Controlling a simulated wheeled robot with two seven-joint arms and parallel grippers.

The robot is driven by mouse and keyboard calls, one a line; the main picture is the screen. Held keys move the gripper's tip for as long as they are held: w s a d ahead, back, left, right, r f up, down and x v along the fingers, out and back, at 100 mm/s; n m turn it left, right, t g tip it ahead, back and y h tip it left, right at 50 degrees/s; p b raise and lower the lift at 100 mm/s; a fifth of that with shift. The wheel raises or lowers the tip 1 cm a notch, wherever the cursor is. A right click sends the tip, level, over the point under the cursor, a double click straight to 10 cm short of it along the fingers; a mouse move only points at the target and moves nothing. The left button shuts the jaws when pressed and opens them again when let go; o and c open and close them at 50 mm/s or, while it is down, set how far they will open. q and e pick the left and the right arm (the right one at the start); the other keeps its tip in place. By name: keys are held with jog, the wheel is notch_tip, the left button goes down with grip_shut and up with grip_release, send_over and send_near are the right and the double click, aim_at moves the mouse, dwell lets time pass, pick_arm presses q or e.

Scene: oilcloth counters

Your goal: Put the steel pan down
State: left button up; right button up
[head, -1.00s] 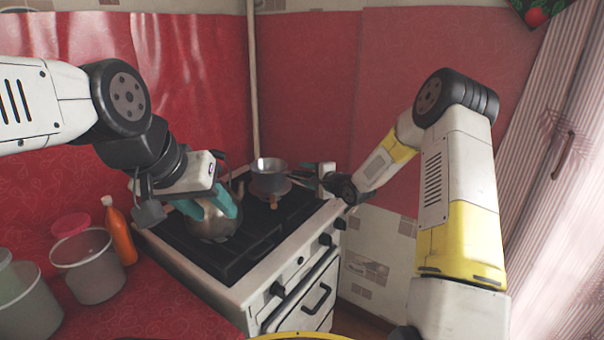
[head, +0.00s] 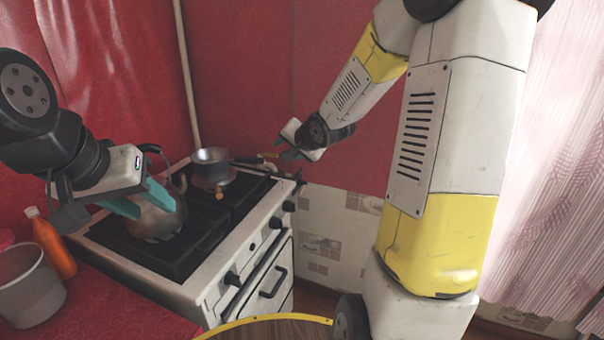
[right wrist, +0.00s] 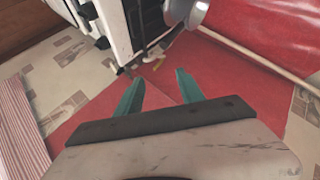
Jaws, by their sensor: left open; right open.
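The steel pan (head: 212,157) is at the back right of the stove (head: 195,275), over a second metal vessel (head: 214,182); the exact contact between them is unclear. A grey round vessel (right wrist: 198,12), likely this pan, is cut by the top edge of the right wrist view. My right gripper (head: 284,156) is open and empty, to the right of the pan and apart from it; in the right wrist view its teal fingers (right wrist: 158,92) are spread with nothing between them. My left gripper (head: 138,202) is open beside the kettle (head: 160,217), overlapping it in view; contact is unclear.
An orange bottle (head: 54,246) and a grey tub (head: 28,285) stand on the red counter (head: 125,318) at left. Red walls (head: 250,70) close in behind the stove. A pale pipe (head: 186,75) rises in the corner. A striped curtain (head: 545,190) hangs at right.

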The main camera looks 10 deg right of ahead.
jog(key=s+d+r+n+g+h, duration=0.25)
jog(key=s+r, duration=0.35)
jog(key=s, duration=0.7)
jog(key=s+a+r+n+g+y, duration=0.1)
jog(key=s+n, duration=0.4)
jog(key=s, duration=1.2)
jog(key=shift+s+a+r+g+y, duration=0.25)
jog(key=shift+s+a+g+y, duration=0.1)
jog(key=shift+a+g, duration=0.25)
jog(key=shift+w+n, duration=0.1)
jog(key=shift+n, duration=0.15)
jog(key=shift+c, duration=0.5)
